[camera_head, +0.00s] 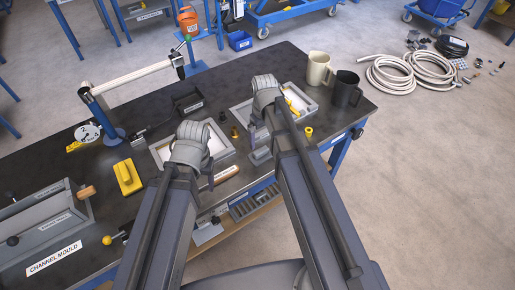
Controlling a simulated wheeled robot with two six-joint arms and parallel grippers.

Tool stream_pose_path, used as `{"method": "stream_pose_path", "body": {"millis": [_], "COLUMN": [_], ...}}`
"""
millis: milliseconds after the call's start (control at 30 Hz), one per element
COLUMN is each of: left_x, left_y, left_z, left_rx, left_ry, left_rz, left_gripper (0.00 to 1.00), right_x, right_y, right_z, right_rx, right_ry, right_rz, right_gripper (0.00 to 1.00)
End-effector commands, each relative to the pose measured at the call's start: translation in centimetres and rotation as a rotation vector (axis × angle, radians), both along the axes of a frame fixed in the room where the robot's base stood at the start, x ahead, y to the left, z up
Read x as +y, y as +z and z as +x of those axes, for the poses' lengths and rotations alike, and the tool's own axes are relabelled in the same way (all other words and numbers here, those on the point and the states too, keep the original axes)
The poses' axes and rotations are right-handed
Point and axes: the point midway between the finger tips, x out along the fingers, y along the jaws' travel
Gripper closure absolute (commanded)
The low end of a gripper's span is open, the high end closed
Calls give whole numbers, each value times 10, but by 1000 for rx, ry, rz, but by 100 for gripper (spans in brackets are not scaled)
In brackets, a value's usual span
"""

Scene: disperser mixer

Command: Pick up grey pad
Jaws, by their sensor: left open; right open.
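A small grey block (262,157) sits at the front edge of the dark table, below my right gripper; it may be the grey pad, but I cannot tell for sure. My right gripper (254,132) hangs over the table beside the right frame, mostly hidden by its own wrist and arm. My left gripper (207,170) is over the left framed tray, also largely hidden by its wrist. Both are open, and I see nothing held in either.
The dark table (75,160) carries a yellow float (128,177), a left tray (222,148), a right tray (308,108), a black box (188,103), a cream jug (318,68), a dark jug (346,88) and a channel mould (45,222). A jointed arm stand (103,118) rises at the back left.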

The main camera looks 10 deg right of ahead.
Motion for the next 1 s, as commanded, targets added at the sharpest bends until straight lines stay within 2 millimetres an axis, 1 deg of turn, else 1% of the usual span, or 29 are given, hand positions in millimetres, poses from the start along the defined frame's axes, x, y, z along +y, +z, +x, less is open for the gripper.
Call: {"method": "stream_pose_path", "body": {"millis": [33, 167, 500, 667, 767, 867, 1000], "left_x": [0, 0, 0, 0, 0, 0, 0], "left_y": [0, -1, -28, -27, -30, -39, -56], "left_z": [0, 0, 0, 0, 0, 0, 0], "left_rx": [0, 0, 0, 0, 0, 0, 0], "left_ry": [0, 0, 0, 0, 0, 0, 0], "left_rz": [0, 0, 0, 0, 0, 0, 0], "left_gripper": [34, 34, 34, 34, 34, 34, 34], "right_x": [-4, -4, -3, -3, -2, -1, 2], "right_y": [0, -1, -28, -27, -31, -39, -56], "right_z": [3, 3, 3, 4, 4, 7, 11], "right_rx": [-1, -2, -2, -2, -2, -2, -2], "right_ry": [0, 2, 2, 1, 2, 2, 3], "right_rz": [3, 3, 3, 3, 3, 3, 3], "right_gripper": [0, 0, 0, 0, 0, 0, 0]}}
